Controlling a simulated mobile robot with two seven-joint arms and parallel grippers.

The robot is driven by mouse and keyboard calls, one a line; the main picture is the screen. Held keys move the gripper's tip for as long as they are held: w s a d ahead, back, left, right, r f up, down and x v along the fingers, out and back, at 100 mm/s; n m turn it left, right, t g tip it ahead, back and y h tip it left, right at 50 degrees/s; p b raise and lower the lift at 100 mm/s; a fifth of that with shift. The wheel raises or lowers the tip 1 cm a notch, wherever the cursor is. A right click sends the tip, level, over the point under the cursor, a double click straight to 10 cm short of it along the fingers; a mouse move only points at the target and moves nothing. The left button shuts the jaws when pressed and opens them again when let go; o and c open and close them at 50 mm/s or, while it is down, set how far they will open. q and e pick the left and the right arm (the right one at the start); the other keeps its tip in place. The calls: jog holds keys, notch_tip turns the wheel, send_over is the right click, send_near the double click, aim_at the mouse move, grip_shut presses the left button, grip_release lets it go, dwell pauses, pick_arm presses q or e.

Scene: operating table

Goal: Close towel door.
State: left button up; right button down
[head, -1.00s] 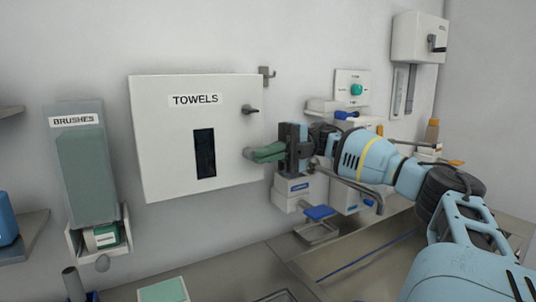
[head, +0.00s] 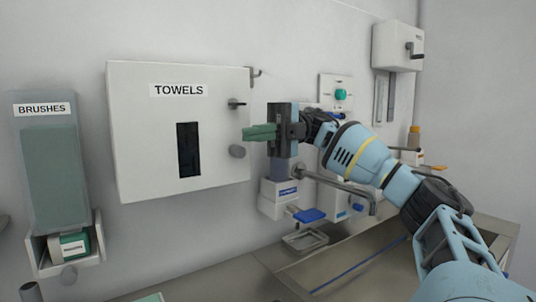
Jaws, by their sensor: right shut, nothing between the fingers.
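The white towel cabinet's door (head: 140,130), labelled TOWELS, is on the wall left of centre. It has a dark upright window slot, a dark latch (head: 237,104) and a round grey knob (head: 236,151) near its right edge. The door looks flush with its cabinet, and I see no gap. My right gripper (head: 247,132) has green fingers, shut and empty. Its tips point left, just right of the door's edge in the picture, between the heights of latch and knob. They look apart from the knob. My left gripper is not in view.
A brushes dispenser (head: 56,175) hangs left of the cabinet. Behind and below my right arm are wall dispensers with a blue lever (head: 308,215) and a metal sink (head: 350,275). A white box (head: 398,46) hangs at the upper right. The wall above the cabinet is clear.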

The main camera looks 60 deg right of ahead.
jog(key=s+a+r+b, duration=0.1)
jog(key=s+a+b, duration=0.8)
jog(key=a+b, duration=0.1)
jog(key=shift+a+r+b, duration=0.25)
jog(key=shift+a+b, duration=0.1)
dwell(0.4)
